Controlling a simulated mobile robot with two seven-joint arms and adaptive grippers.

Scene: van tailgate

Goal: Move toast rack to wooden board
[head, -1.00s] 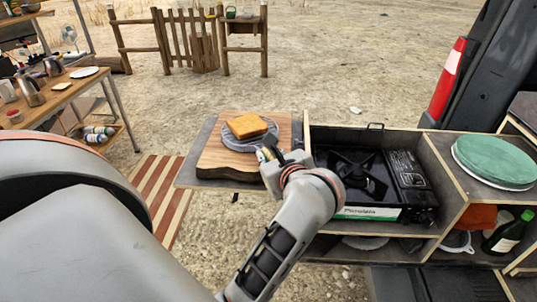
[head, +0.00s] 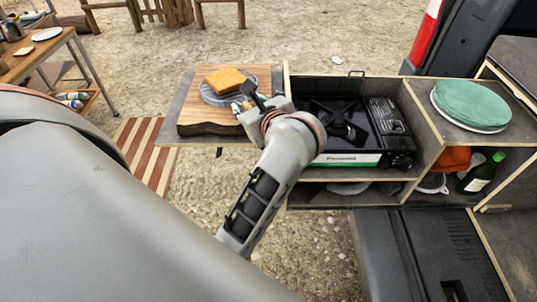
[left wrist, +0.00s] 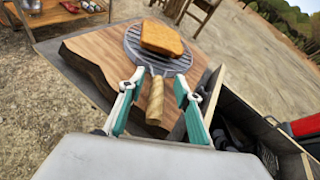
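The toast rack (head: 215,98) is a round grey wire grill with a slice of toast (head: 226,80) on top. It rests on the wooden board (head: 198,118). In the left wrist view, the rack (left wrist: 132,50) has a light wooden handle (left wrist: 156,100) pointing toward me past the board's near edge. My left gripper (head: 246,103) is at the board's right front. In the left wrist view, the left gripper (left wrist: 158,82) is open, its teal fingers on either side of the handle with gaps visible. My right gripper is not in view.
A black camping stove (head: 345,125) sits in the wooden cabinet just right of the board. A green round cushion-like item (head: 470,104) lies on the cabinet's right. A green bottle (head: 482,174) stands below it. A side table (head: 60,50) stands at far left.

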